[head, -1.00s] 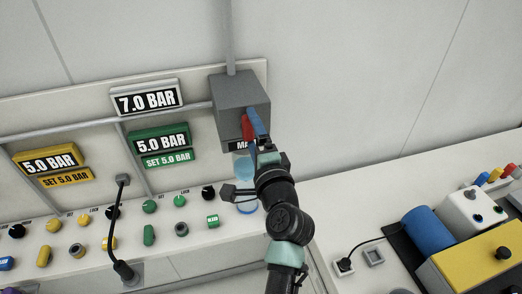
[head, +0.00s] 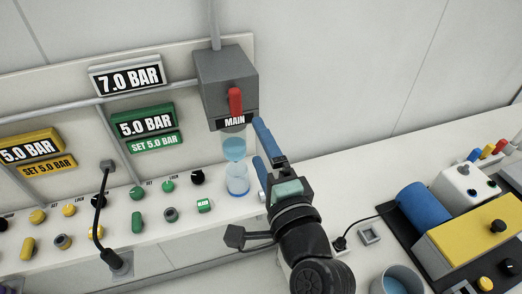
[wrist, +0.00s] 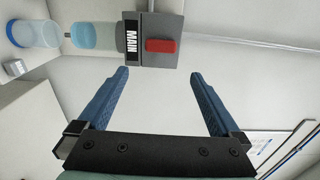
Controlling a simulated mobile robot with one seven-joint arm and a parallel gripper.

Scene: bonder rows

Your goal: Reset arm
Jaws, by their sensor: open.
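My gripper (head: 262,158) is open and empty, with blue fingers, to the right of and below the grey MAIN box (head: 221,72). The box carries a red handle (head: 235,101), which points straight up and down in the head view. In the wrist view the open fingers (wrist: 160,85) stand apart, and the red handle (wrist: 161,46) lies beyond them, untouched. A clear bowl with blue liquid (head: 234,149) hangs under the box. A clear cup (head: 237,180) stands below it on the ledge.
The panel to the left holds a 7.0 BAR display (head: 127,79), a green 5.0 BAR display (head: 146,122), a yellow one (head: 29,150) and several knobs. On the right bench are a blue cylinder (head: 425,208), a yellow block (head: 470,249) and a grey cup (head: 397,283). The wall above is clear.

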